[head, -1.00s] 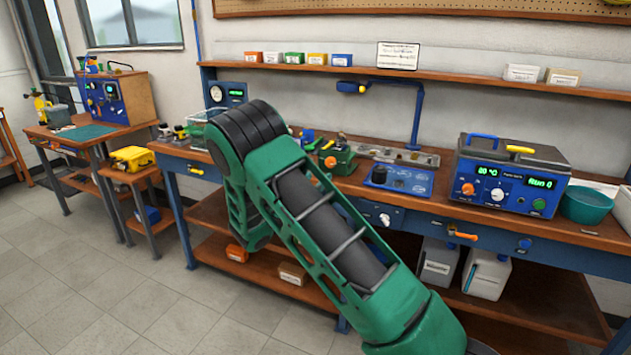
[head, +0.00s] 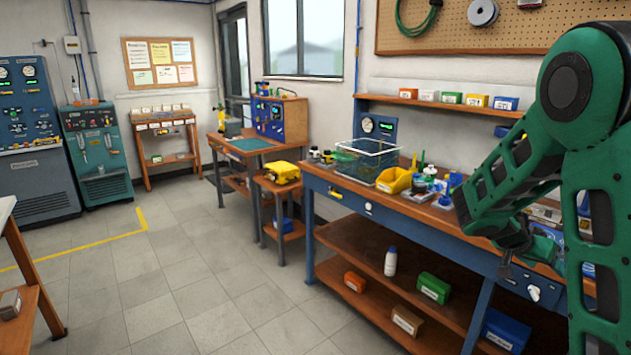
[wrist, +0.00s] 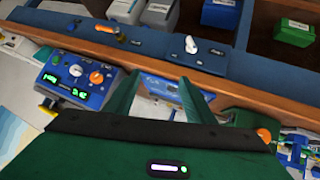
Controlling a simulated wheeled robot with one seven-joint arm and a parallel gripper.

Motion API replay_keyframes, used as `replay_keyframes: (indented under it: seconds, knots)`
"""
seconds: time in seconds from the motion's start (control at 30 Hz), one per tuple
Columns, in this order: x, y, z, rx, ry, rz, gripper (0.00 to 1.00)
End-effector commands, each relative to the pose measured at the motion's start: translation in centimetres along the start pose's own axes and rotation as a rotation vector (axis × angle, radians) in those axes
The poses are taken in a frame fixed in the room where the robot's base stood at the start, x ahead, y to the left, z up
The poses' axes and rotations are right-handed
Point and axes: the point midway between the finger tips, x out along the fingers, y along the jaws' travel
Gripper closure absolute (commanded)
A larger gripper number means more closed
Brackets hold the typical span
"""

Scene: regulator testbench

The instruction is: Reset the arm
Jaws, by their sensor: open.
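My green arm stands at the right of the head view, bent, with its lower part reaching over the front edge of the workbench (head: 340,188). My gripper (wrist: 160,84) shows in the wrist view as two green fingers spread apart, with nothing between them. Its fingers are not clear in the head view. Beyond the fingers, the wrist view shows the bench edge and a blue panel. A blue control box (wrist: 75,78) with an orange knob and green displays stands left of the fingers.
A yellow bin (head: 394,180) and a clear tank (head: 366,160) stand on the bench. A white bottle (head: 391,261) and a green box (head: 433,288) sit on its lower shelf. A side table (head: 245,146) stands farther back. The tiled floor (head: 190,270) at left is open.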

Motion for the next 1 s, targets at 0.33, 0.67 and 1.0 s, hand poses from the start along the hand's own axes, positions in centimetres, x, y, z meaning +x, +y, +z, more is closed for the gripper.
replay_keyframes:
  seconds: [0.33,0.67,1.0]
  knots:
    - [-4.7,10.2,6.7,-0.09,-0.383,-0.095,0.51]
    - [-12.3,17.5,14.4,-0.256,-0.653,-0.3,0.51]
    - [-18.3,21.7,20.1,-0.416,-0.776,-0.474,0.51]
